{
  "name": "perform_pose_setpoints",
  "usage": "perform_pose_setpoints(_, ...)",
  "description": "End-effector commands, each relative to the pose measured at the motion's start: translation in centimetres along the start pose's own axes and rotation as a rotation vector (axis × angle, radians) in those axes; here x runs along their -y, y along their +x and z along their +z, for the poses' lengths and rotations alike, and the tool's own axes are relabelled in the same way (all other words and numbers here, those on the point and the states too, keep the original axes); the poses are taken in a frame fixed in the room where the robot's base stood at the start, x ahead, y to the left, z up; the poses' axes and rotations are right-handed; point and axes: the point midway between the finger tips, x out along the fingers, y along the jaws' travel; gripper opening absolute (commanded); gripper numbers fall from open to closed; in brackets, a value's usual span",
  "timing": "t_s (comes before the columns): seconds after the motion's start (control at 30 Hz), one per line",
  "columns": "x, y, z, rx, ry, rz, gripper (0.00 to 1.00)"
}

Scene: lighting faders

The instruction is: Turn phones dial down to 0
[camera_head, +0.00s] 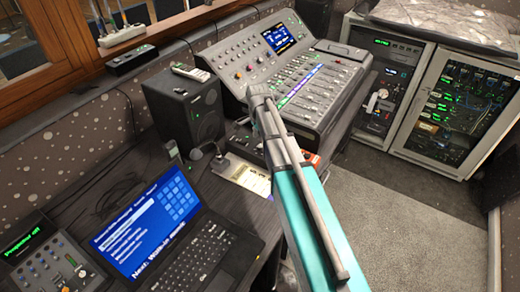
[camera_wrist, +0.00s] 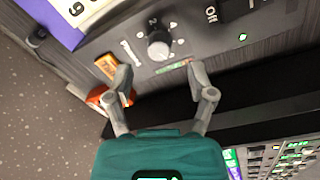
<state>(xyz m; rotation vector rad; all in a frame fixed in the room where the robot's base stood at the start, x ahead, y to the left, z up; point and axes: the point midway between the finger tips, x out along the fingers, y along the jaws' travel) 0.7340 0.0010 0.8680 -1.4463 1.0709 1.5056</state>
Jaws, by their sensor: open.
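A round pale-grey dial (camera_wrist: 158,47) sits on a dark panel (camera_wrist: 185,35) in the wrist view, with small marks around it and a "2" beside it. In the head view my arm covers the gripper and the dial.
A green light (camera_wrist: 242,37) and an orange item (camera_wrist: 106,66) flank the dial. In the head view, a mixing console (camera_head: 335,75) is behind my arm, a black speaker (camera_head: 190,108) to its left, and an open laptop (camera_head: 150,230) in front.

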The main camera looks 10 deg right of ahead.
Motion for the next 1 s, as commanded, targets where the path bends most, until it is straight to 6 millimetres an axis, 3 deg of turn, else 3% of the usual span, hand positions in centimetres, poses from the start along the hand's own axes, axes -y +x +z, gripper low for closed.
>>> perform_pose_setpoints(0.4,0.0,3.3,0.0,0.000,0.001,0.000,0.71)
perform_pose_setpoints(1.0,0.0,3.9,-0.1,0.000,0.001,0.000,0.71)
